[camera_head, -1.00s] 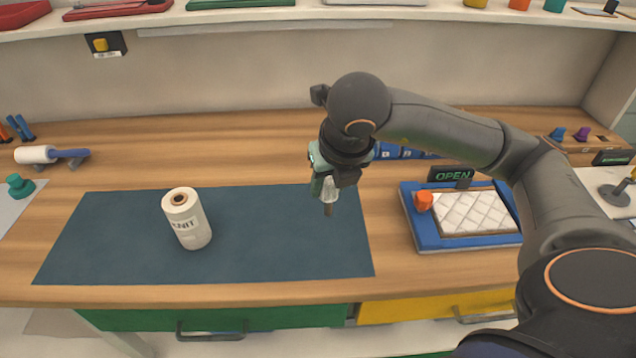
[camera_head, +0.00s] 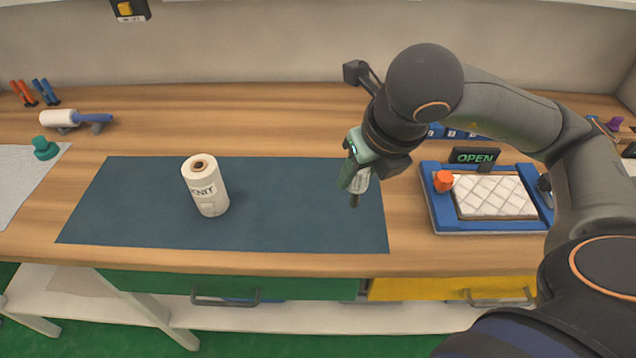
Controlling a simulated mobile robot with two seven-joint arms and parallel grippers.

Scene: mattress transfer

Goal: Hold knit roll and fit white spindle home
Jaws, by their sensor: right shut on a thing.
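The white knit roll (camera_head: 206,187) stands upright on the dark blue mat (camera_head: 285,215), left of the middle. Its top shows a brown core with a dark hole. My right gripper (camera_head: 356,183) is above the right part of the mat, well to the right of the roll. The fingers hide part of the spindle. My left gripper is not in view.
A blue tray (camera_head: 437,212) with a quilted white pad (camera_head: 495,196), an orange knob (camera_head: 444,181) and an OPEN sign (camera_head: 474,157) stands at right. A lint roller (camera_head: 75,119) and a teal knob (camera_head: 45,148) lie at left. The mat between roll and gripper is clear.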

